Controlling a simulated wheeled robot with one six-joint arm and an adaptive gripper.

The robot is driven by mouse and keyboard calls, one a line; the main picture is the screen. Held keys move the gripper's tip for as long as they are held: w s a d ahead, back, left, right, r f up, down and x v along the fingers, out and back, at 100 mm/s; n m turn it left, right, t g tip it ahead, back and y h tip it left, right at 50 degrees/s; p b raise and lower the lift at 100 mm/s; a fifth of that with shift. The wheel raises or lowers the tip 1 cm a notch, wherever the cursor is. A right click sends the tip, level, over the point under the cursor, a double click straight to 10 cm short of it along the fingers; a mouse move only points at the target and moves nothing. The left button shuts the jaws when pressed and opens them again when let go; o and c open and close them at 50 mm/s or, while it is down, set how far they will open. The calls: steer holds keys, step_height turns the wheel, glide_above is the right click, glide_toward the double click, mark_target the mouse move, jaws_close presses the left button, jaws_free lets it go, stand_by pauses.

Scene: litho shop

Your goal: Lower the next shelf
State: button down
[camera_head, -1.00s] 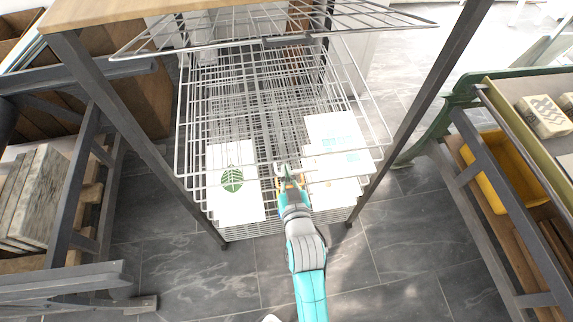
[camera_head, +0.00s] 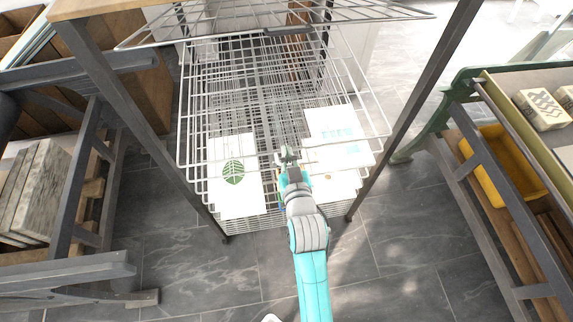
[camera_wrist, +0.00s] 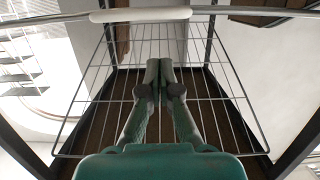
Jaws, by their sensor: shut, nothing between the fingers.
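A drying rack of wire shelves stands ahead in the head view. One raised shelf (camera_head: 330,14) slants across its top. Below it many wire shelves lie closely stacked, with the upper one's front edge (camera_head: 220,166) toward me. A sheet with a green leaf (camera_head: 234,172) lies on the left, and a sheet with teal print (camera_head: 340,134) on the right. My gripper (camera_head: 288,153) is at the front edge of the stack, between the sheets. In the wrist view my gripper (camera_wrist: 160,64) is shut and empty, under a wire shelf with a pale bar (camera_wrist: 140,15). Contact cannot be told.
Dark posts (camera_head: 120,125) flank the rack. A wooden stand with stone slabs (camera_head: 33,195) is at left. A green-framed shelf unit with a yellow bin (camera_head: 500,165) is at right. The tiled floor (camera_head: 400,250) in front is clear.

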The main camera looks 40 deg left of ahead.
steer(key=s+d+f, duration=0.1)
steer(key=s+d, duration=0.5)
steer(key=d, duration=0.1)
steer(key=shift+s, duration=0.15)
steer(key=shift+d+f, duration=0.1)
steer(key=s+d+f+m+t+h, duration=0.2)
steer(key=s+d+m+h, duration=0.15)
steer(key=d, duration=0.85)
steer(key=s+d+f+m+t+h, duration=0.2)
steer(key=s+d+f, duration=0.15)
steer(key=d, duration=0.95)
steer(key=s+d+r+m+h, duration=0.2)
steer(key=s+d+r+h, duration=0.1)
steer(key=s+d, duration=0.3)
steer(key=s+d+r+m+h, duration=0.2)
steer(key=s+d+r, duration=0.3)
steer(key=s, duration=0.6)
steer(key=shift+d+h, duration=0.75)
steer(key=shift+d, duration=0.3)
steer(key=shift+m, duration=0.25)
